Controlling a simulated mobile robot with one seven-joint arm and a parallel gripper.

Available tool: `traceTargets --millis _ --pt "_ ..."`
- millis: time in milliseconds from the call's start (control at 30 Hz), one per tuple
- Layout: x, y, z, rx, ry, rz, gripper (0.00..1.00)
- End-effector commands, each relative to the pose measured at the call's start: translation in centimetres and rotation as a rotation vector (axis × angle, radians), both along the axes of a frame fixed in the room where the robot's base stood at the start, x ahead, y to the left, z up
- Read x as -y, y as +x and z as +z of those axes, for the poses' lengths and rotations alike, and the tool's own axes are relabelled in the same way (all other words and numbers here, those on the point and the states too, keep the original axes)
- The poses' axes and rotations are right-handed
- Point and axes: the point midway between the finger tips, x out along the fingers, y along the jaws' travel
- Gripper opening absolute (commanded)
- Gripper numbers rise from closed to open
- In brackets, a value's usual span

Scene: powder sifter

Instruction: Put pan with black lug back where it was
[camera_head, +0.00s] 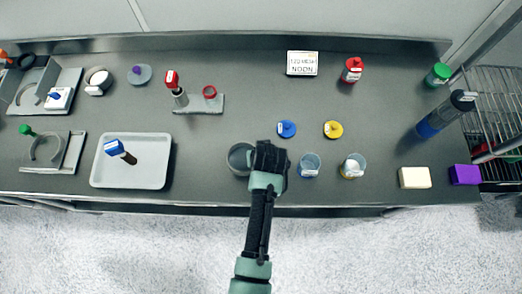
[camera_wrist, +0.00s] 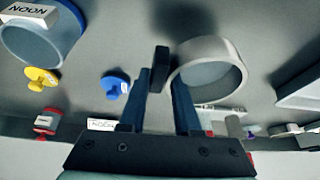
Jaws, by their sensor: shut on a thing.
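The pan (camera_head: 238,159) is a short grey ring-shaped vessel, near the front middle of the counter in the head view. In the wrist view the pan (camera_wrist: 208,72) has a dark block-like black lug (camera_wrist: 160,66) on its side. My gripper (camera_head: 266,158) is at the pan's right side, and its fingers (camera_wrist: 165,92) are shut on the lug. The gripper hides the lug in the head view. I cannot tell whether the pan touches the counter.
Left are a white tray (camera_head: 131,182) with a blue-topped tool, a green-knobbed cradle (camera_head: 72,166) and another stand (camera_head: 67,84). Right of my gripper are a blue-labelled jar (camera_head: 309,166) and a yellow-labelled jar (camera_head: 352,167). A blue lid (camera_head: 286,129) lies behind. Counter left of the pan is clear.

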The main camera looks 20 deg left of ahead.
Motion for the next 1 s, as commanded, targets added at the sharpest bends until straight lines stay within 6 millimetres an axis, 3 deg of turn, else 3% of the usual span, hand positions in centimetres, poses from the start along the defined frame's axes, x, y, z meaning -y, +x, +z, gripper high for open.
traceTargets --millis 300,700,733,900,1000 --pt "0.0 -0.1 -3.6 -0.001 0.001 -0.001 0.0" --pt "0.0 0.0 -4.2 0.0 0.001 -0.002 0.0" --pt "0.0 -0.1 -4.2 -0.001 0.0 -0.002 0.33" --pt "0.0 -0.1 -4.1 -0.001 0.0 -0.002 0.61" --pt "0.0 -0.1 -4.1 -0.001 0.0 -0.002 0.61"
